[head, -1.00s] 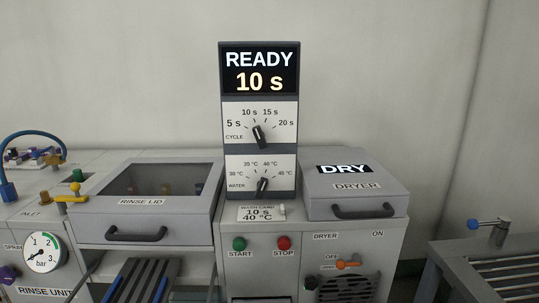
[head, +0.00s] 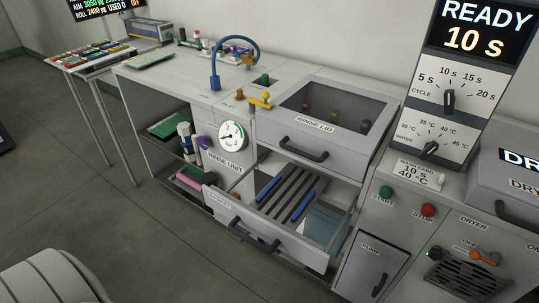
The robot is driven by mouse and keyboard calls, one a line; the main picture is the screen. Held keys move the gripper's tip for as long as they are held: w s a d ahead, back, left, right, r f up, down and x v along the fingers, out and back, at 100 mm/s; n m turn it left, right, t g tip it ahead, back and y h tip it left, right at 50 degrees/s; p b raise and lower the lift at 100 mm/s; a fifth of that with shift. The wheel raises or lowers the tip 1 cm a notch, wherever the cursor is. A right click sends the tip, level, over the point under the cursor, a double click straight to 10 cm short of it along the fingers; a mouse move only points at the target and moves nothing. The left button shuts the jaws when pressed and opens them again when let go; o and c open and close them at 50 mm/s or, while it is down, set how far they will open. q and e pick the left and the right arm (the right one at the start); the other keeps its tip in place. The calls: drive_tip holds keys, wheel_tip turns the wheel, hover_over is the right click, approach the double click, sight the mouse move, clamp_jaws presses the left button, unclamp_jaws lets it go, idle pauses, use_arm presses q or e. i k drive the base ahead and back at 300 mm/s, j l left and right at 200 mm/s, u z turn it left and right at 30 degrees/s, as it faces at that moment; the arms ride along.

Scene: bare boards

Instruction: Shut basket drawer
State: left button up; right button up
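The basket drawer (head: 268,239) is pulled out from the rinse unit (head: 224,160), below the closed rinse lid (head: 316,127). Its light front panel carries a dark bar handle (head: 252,237). Inside the drawer is a dark slatted rack with blue strips (head: 303,206). The space behind the drawer's front and under the lid is partly visible. Neither of my grippers shows in the head view.
A tall panel reading READY 10 s (head: 460,85) and the dryer (head: 512,185) stand to the right. A pump door (head: 372,268) is below the start button. Open shelves (head: 180,150) stand left of the gauge. The floor in front of the drawer is clear, with my white rounded part at lower left.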

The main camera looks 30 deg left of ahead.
sight(275, 214)
drive_tip(key=u, duration=1.05)
